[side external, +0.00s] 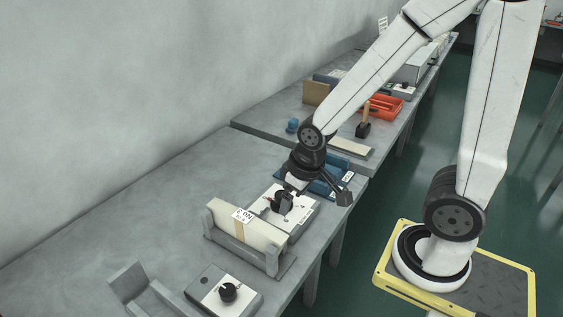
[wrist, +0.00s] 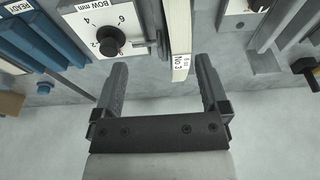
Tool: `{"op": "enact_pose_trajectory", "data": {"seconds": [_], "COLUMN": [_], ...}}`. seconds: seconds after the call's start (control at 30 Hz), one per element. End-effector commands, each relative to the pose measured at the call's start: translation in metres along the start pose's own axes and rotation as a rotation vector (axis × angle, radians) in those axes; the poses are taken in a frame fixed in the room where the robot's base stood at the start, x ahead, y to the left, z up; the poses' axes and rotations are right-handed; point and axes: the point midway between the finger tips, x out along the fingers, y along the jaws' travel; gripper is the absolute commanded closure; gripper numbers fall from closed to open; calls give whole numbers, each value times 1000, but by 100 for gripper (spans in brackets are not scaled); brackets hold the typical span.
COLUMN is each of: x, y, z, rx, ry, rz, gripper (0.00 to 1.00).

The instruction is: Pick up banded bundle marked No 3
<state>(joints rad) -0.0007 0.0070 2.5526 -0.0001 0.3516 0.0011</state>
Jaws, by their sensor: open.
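The banded bundle marked No 3 (side external: 262,236) is a cream block with a tan band and a white label on top. It stands on edge in a grey cradle (side external: 274,262) on the near bench. In the wrist view the bundle (wrist: 180,22) shows as a narrow pale strip with its No 3 label near the fingertips. My gripper (side external: 284,205) is open and empty, above the gauge box just behind the bundle. In the wrist view the gripper (wrist: 161,62) has both fingers apart, with the bundle's labelled end nearer the right finger. I cannot tell the height gap.
The gauge box with a BOW mm dial (wrist: 110,40) is close beside the bundle. A blue rack (side external: 316,184) with labels stands behind it. A second knob box (side external: 222,293) and an empty grey cradle (side external: 150,292) are in front. The bench's left part is clear.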

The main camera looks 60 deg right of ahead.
Motion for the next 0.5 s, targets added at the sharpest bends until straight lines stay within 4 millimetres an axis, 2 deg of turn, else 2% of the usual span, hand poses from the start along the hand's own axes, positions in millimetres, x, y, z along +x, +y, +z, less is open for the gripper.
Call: {"op": "enact_pose_trajectory", "data": {"seconds": [0.17,0.5], "x": [6,41], "y": [-2,-14], "z": [-13,-66], "rx": [-1,-2], "ry": [-13,-67], "rz": [-1,-2], "gripper": [6,6]}}
